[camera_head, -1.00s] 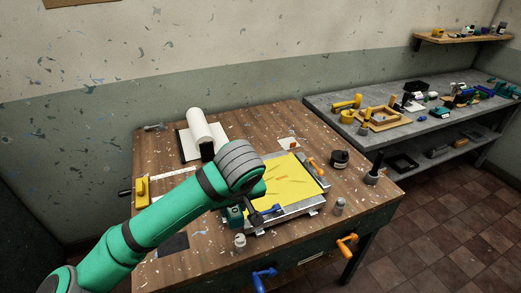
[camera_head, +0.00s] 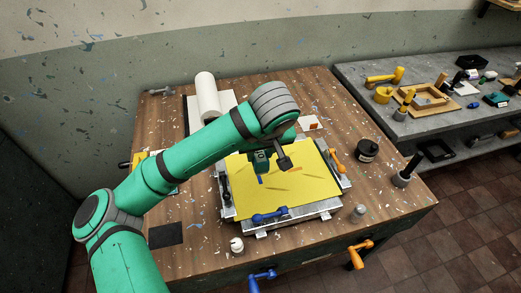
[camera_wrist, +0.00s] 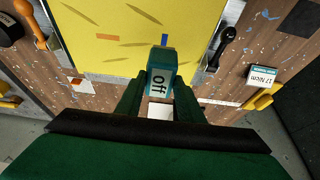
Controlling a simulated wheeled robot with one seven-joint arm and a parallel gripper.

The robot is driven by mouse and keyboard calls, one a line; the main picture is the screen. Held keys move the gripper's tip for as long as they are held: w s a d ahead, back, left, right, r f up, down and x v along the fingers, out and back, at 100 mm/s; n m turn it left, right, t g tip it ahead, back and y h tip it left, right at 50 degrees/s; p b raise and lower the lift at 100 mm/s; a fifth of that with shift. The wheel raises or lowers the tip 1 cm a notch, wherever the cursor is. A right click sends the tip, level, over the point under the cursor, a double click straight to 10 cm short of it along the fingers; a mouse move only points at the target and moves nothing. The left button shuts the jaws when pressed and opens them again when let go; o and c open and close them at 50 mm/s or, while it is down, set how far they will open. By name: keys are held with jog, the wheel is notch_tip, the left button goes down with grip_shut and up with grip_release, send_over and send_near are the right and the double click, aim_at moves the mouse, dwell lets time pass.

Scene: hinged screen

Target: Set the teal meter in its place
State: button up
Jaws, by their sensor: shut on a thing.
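The teal meter (camera_wrist: 160,80) is between the fingers of my gripper (camera_wrist: 157,95), with its display reading "Off" in the wrist view. In the head view the meter (camera_head: 260,158) is over the yellow mesh of the hinged screen (camera_head: 312,180), left of the mesh's middle. I cannot tell whether the meter touches the mesh. My arm hides most of the gripper in the head view.
Handles stand around the screen: blue (camera_head: 270,216) in front, orange (camera_head: 337,154) at right. A black round container (camera_head: 367,150) and a small jar (camera_head: 358,211) are to the right. A "17 N/cm" label (camera_wrist: 262,76) shows beside a yellow part.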

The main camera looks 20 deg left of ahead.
jog(key=shift+f, duration=2.2)
jog(key=shift+s, duration=0.1)
jog(key=shift+f, duration=0.75)
jog(key=o, duration=1.1)
jog(key=shift+o, duration=0.2)
jog(key=shift+r, duration=0.1)
